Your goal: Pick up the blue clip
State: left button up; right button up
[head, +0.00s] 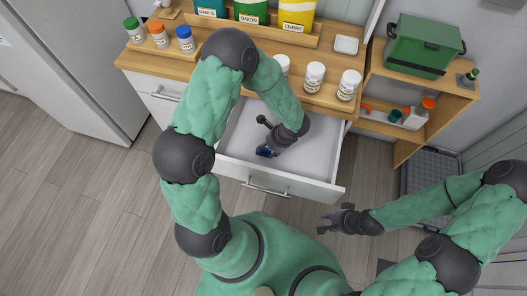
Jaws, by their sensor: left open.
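The blue clip (265,151) is a small dark blue thing on the floor of the open white drawer (236,137), near its front left part. My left gripper (264,137) is inside the drawer, open, with one dark finger above the clip in the picture and the other right beside or over it. The fingers hide part of the clip, and I cannot tell whether they touch it. My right gripper (326,221) is outside the drawer, to the front right, its fingers apart and empty.
The wooden counter (205,66) above the drawer holds several lidded jars, a rack with spice boxes (297,12) and a white dish (346,45). A grey crate (428,172) is on the floor.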

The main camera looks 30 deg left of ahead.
aim_at(264, 150)
pick_arm(q)
jog(key=b+x, duration=0.1)
jog(key=x, duration=0.3)
jog(key=shift+a, duration=0.25)
jog(key=shift+c, duration=0.2)
jog(key=c, duration=0.5)
jog(key=shift+c, duration=0.2)
